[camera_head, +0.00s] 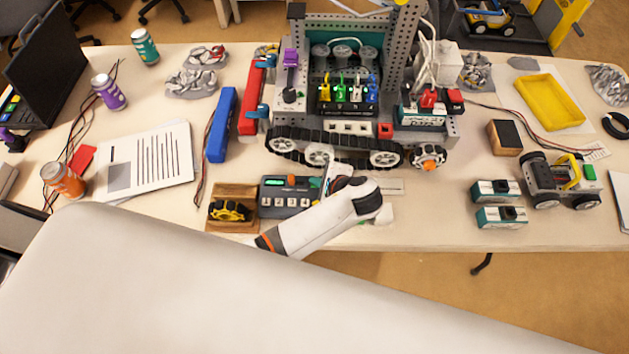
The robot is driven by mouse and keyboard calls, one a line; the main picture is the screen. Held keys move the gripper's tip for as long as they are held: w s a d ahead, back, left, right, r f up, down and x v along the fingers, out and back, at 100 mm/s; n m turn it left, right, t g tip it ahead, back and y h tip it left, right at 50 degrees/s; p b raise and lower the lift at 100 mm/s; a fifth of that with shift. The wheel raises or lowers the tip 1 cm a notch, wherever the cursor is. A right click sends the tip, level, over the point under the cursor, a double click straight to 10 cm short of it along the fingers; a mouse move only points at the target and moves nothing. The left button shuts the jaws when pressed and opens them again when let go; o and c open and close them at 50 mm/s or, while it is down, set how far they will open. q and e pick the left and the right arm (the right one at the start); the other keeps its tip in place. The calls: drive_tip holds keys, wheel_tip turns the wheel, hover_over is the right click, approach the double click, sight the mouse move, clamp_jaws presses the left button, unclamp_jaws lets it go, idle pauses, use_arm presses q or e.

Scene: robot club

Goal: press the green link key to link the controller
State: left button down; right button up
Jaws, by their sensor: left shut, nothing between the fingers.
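A dark grey key box (270,210) lies near the front edge of the table, with a row of pale keys, an orange knob (291,181) and a green strip along its back. A small green key (313,181) appears at its back right, beside my gripper. My left gripper (327,181) is shut and empty, over the right end of the box. My white wrist hides the box's front right part. I cannot tell whether the fingertips touch the key. A yellow and black device (230,210) sits in a wooden tray (222,190) left of the box. My right gripper is out of view.
A large tracked robot (350,130) stands just behind the box. A blue bar (221,125) and papers (150,160) lie left. Two teal-and-white modules (500,217), a small wheeled robot (560,180) and a yellow tray (549,102) are right. Bare tabletop shows front right of my wrist.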

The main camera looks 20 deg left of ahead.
use_arm(q)
drive_tip(key=shift+s+f, duration=0.35)
drive_tip(key=shift+f, duration=0.2)
drive_tip(key=shift+d+r+p, duration=0.1)
drive_tip(key=shift+r+p, duration=0.75)
drive_tip(key=shift+p, duration=0.25)
drive_tip(key=shift+r, duration=0.1)
drive_tip(key=shift+w, duration=0.1)
drive_tip(key=shift+r, duration=0.15)
drive_tip(key=shift+r+p, duration=0.2)
drive_tip(key=shift+p, duration=0.2)
wheel_tip(320, 180, up, 5)
drive_tip(key=p, duration=0.5)
drive_tip(key=shift+f, duration=0.25)
